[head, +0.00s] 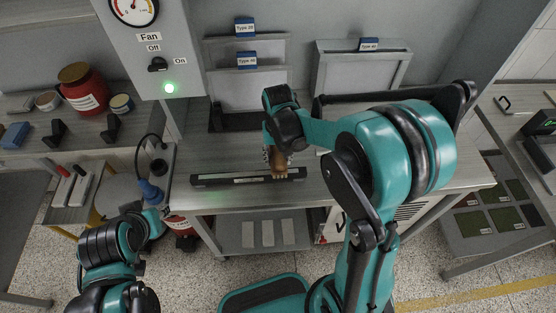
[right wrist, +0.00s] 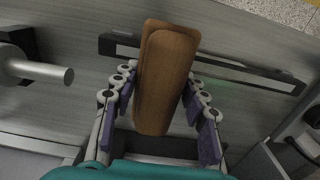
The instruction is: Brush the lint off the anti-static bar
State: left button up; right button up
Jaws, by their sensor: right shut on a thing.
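The anti-static bar (head: 225,180) is a long dark bar with a pale strip, lying along the front of the bench. It also crosses the upper part of the right wrist view (right wrist: 240,74). My right gripper (head: 279,158) is shut on a brown brush (head: 279,169) and holds it over the right part of the bar. The brush's wooden body (right wrist: 168,78) stands between the finger pads in the right wrist view and hides part of the bar. Contact between brush and bar cannot be told. I cannot make out lint.
A grey cabinet (head: 187,60) with a fan gauge, a switch and a lit green lamp stands behind. Paper holders (head: 267,88) stand at the bench's back. A blue tool (head: 151,190) with a black cord hangs left of the bench. The bench top (head: 225,205) around the bar is mostly clear.

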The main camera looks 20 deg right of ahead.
aim_at(278, 153)
jog(key=shift+r+p, duration=0.95)
jog(key=shift+r, duration=0.65)
